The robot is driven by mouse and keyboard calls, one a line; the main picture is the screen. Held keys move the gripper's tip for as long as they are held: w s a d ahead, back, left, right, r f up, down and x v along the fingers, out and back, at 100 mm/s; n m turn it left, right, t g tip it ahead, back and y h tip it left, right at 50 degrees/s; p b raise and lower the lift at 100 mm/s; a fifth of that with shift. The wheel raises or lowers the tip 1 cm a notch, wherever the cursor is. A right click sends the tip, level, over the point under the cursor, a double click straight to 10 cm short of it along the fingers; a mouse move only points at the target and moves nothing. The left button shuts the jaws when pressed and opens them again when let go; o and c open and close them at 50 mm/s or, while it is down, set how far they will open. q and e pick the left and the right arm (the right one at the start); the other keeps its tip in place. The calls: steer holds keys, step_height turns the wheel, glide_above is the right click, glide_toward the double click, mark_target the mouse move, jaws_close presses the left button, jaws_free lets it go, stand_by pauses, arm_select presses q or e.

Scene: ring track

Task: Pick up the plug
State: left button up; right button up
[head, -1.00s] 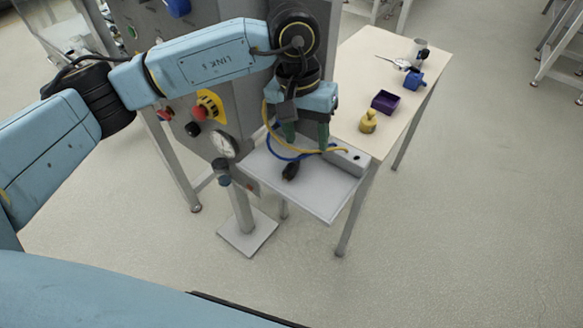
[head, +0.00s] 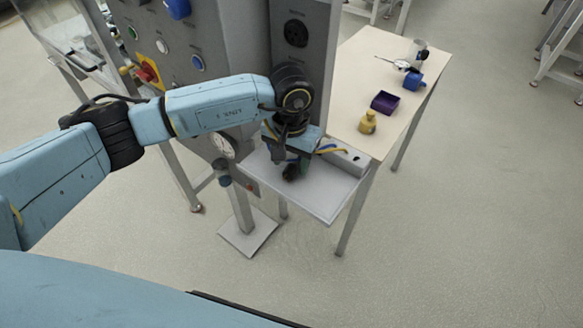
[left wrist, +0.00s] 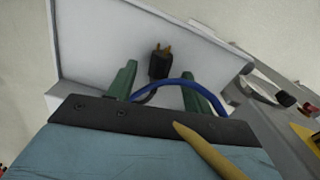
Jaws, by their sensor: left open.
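The black plug (left wrist: 159,62) with two brass prongs lies on the pale tray (left wrist: 100,55), seen in the left wrist view. It sits between and just beyond the green fingertips of my left gripper (left wrist: 158,82), which is open. In the head view my left gripper (head: 287,168) is low over the tray (head: 325,205) and largely hides the plug. A yellow cable crosses in front of the gripper. My right gripper is not in view.
A grey control panel (head: 235,45) with knobs and a socket (head: 296,33) stands behind the tray.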

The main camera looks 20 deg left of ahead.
mark_target(291, 167)
arm_select(q)
step_height(291, 167, down, 2)
steer(key=shift+f, duration=0.1)
steer(key=c, duration=1.1)
steer(key=shift+r, duration=0.2)
step_height(291, 167, up, 18)
steer(key=shift+f, duration=0.1)
steer(key=s+a+f, duration=0.1)
steer(key=a+f, duration=0.1)
steer(key=s+a+f+n, duration=0.1)
steer(key=a+f, duration=0.1)
steer(key=s+a+f+n, duration=0.1)
steer(key=a, duration=0.1)
steer(key=shift+s+a+f, duration=0.4)
